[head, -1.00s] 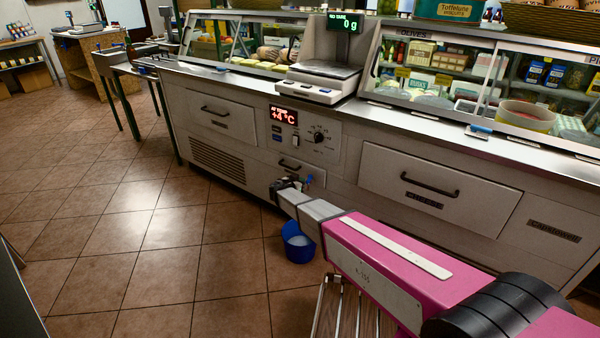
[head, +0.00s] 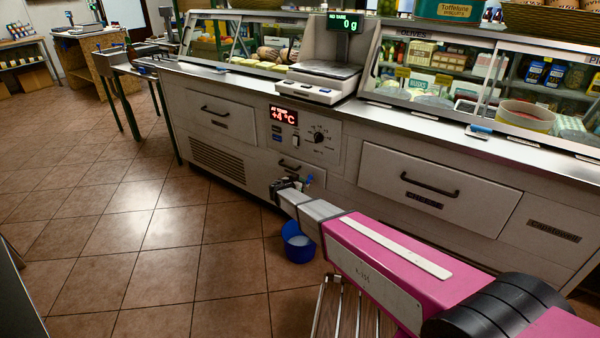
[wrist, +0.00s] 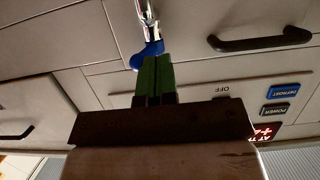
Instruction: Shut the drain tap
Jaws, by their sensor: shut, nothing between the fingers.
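The drain tap (wrist: 147,14) shows in the wrist view as a chrome pipe with a blue lever (wrist: 146,52) at its end. In the head view only a small blue bit of the tap (head: 309,180) shows beside my gripper, on the counter front. My gripper (wrist: 154,60) has green fingers, shut together and empty. Its fingertips are right at the blue lever and overlap its edge in the wrist view; I cannot tell whether they touch. In the head view my gripper (head: 283,184) is low at the counter front and partly hides the tap.
A blue bucket (head: 297,252) stands on the floor below the tap. A drawer handle (wrist: 262,40) and an "OFF" label (wrist: 222,89) are close by in the wrist view. A slatted wooden stand (head: 345,315) is under my arm. The tiled floor (head: 150,240) to the left is clear.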

